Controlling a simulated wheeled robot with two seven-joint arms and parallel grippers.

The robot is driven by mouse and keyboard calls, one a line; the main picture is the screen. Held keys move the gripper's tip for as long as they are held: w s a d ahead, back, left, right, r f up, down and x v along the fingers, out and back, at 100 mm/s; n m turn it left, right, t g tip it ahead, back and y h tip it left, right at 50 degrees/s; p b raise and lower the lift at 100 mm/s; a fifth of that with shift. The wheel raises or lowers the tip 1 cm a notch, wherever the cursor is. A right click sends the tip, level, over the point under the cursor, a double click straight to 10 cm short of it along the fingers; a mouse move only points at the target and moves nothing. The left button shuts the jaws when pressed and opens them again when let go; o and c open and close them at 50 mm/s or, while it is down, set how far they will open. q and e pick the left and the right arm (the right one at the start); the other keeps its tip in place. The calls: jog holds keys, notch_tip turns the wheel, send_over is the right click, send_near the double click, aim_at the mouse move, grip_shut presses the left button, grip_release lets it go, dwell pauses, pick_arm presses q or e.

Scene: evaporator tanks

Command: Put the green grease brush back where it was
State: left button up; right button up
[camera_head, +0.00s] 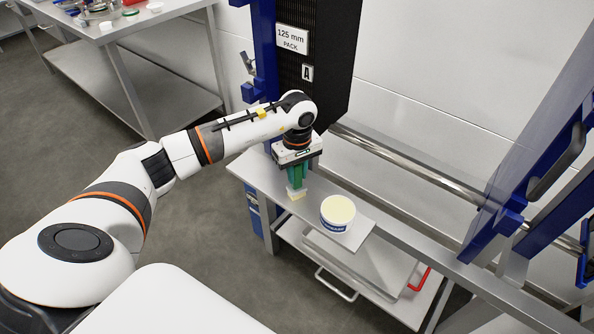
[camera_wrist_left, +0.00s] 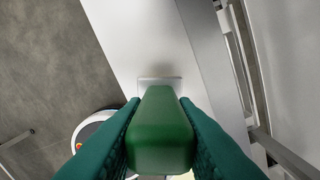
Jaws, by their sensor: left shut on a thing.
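The green grease brush (camera_wrist_left: 160,130) is held upright between the two teal fingers of my left gripper (camera_head: 298,172). Its green handle is in the fingers, and its pale bristle end (camera_head: 296,193) points down at the metal shelf (camera_head: 258,168). The bristles are close to the shelf surface; I cannot tell whether they touch it. A white tub (camera_head: 337,214) with a pale yellow top and a blue label stands on the shelf, to the right of the brush. My right gripper is not in view.
A blue upright and a dark column with a "125 mm PACK" sign (camera_head: 292,38) rise behind the shelf. A shiny horizontal bar (camera_head: 410,170) runs right. Blue frames (camera_head: 535,170) stand at the right. A metal table (camera_head: 110,30) with small items is at the upper left.

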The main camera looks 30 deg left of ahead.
pick_arm(q)
jog(key=shift+f, duration=0.15)
jog(key=o, duration=1)
jog(key=shift+r, duration=0.4)
notch_tip(320, 180, up, 12)
jog(key=shift+f+b, duration=0.2)
jog(key=shift+b, duration=0.25)
jog(key=shift+d, duration=0.1)
